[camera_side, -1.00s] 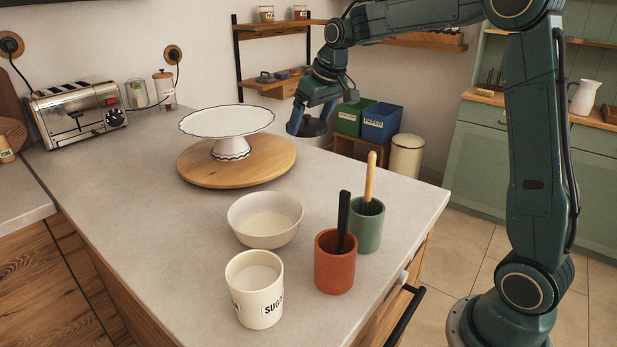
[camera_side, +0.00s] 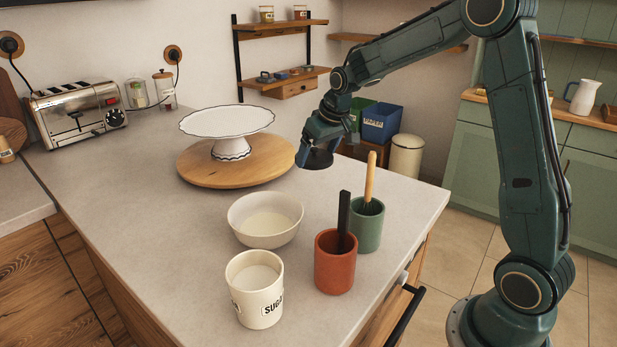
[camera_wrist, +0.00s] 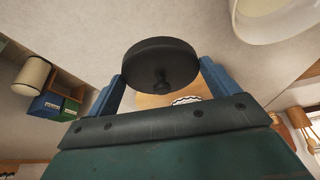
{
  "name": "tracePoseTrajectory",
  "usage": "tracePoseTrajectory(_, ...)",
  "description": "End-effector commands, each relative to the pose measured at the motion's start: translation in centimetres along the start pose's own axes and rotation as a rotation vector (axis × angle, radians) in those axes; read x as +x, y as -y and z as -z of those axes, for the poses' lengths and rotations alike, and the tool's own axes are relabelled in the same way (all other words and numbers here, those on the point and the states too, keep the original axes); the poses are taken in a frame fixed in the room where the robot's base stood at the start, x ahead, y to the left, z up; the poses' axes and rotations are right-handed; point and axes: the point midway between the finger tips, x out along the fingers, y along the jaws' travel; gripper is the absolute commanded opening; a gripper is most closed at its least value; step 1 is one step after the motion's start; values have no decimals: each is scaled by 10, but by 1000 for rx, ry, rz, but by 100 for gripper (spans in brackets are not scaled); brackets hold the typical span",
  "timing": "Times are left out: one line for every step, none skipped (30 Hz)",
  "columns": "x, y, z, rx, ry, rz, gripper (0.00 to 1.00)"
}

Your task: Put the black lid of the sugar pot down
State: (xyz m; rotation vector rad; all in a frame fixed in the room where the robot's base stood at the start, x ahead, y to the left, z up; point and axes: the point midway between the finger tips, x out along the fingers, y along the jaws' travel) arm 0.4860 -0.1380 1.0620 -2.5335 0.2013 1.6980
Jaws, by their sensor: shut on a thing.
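The black round lid (camera_side: 318,159) is in my gripper (camera_side: 322,141), held above the counter to the right of the cake stand. In the wrist view the lid (camera_wrist: 158,62) is a dark disc with a small knob, between the two blue fingers of my gripper (camera_wrist: 161,75). The cream sugar pot (camera_side: 255,295), marked SUGA, stands open at the front of the counter with white contents showing. My gripper is well behind it and to its right.
A white cake stand (camera_side: 228,122) on a round wooden board (camera_side: 195,172) is left of my gripper. A cream bowl (camera_side: 265,232), an orange pot (camera_side: 335,270) and a green pot (camera_side: 368,232) with upright handles stand nearer the front.

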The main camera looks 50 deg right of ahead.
Motion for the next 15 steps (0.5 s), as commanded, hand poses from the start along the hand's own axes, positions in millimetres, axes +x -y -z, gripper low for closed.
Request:
tracePoseTrajectory(10, 0, -5, 0, 5, 1, 65)
tracePoseTrajectory(15, 0, -7, 0, 4, 1, 65)
tracePoseTrajectory(22, 0, -10, 0, 5, 1, 65)
tracePoseTrajectory(28, 0, -12, 0, 5, 1, 65)
tracePoseTrajectory(32, 0, -14, 0, 5, 1, 65)
tracePoseTrajectory(39, 0, -16, 1, 4, 1, 65)
tracePoseTrajectory(44, 0, -19, 1, 5, 1, 65)
tracePoseTrajectory(48, 0, -20, 1, 4, 1, 65)
tracePoseTrajectory(53, 0, -22, 1, 3, 1, 65)
tracePoseTrajectory(56, 0, -23, 1, 2, 0, 65)
tracePoseTrajectory(59, 0, -24, 1, 2, 0, 65)
tracePoseTrajectory(62, 0, -26, 1, 2, 0, 65)
tracePoseTrajectory(64, 0, -26, 1, 1, 0, 65)
tracePoseTrajectory(65, 0, -27, 1, 0, 0, 65)
tracePoseTrajectory(66, 0, -27, 1, 0, 0, 65)
